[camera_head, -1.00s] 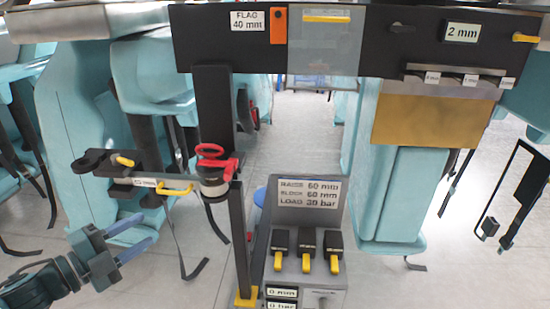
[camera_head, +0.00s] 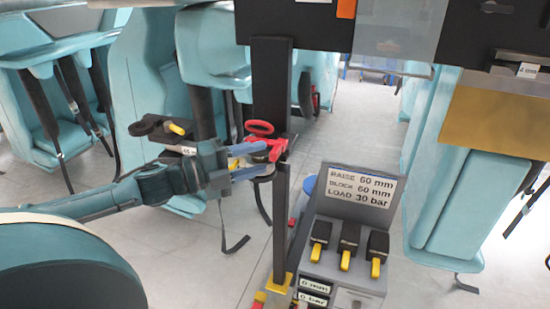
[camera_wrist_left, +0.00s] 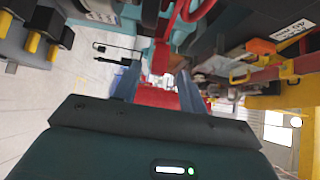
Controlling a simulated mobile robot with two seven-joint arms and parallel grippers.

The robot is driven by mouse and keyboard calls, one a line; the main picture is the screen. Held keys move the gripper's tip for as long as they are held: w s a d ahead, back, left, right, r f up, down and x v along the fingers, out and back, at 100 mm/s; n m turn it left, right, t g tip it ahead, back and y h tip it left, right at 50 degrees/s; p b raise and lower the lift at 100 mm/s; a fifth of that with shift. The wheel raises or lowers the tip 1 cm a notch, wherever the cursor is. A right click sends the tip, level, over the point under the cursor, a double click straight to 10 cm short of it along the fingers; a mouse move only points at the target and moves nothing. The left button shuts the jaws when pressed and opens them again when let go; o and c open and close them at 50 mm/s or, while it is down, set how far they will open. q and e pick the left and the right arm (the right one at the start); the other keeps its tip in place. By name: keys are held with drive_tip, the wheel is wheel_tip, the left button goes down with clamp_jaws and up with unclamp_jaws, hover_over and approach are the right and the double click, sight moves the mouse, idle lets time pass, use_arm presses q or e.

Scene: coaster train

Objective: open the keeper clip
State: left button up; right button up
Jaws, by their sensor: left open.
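The keeper clip is most likely the red part (camera_head: 277,146) with a red ring (camera_head: 260,127) on top, on a black upright post; I cannot tell for certain. My left gripper (camera_head: 250,160) is open, and its two blue-grey fingers reach to the red part from the left. In the left wrist view red surfaces (camera_wrist_left: 157,97) lie in front of and between the fingers, with the red ring at the top (camera_wrist_left: 196,8). I cannot tell whether the fingers touch the red part. A yellow handle shows partly behind the gripper. My right gripper is not in view.
A grey control box (camera_head: 345,262) with yellow-tipped levers and a sign stands right of the post. A black arm with a yellow knob (camera_head: 177,128) lies behind the gripper. Teal seats (camera_head: 150,75) stand behind. Grey floor (camera_head: 365,125) is open between the seat rows.

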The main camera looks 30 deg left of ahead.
sight(270, 156)
use_arm(q)
drive_tip(key=shift+x, duration=2.5)
clamp_jaws()
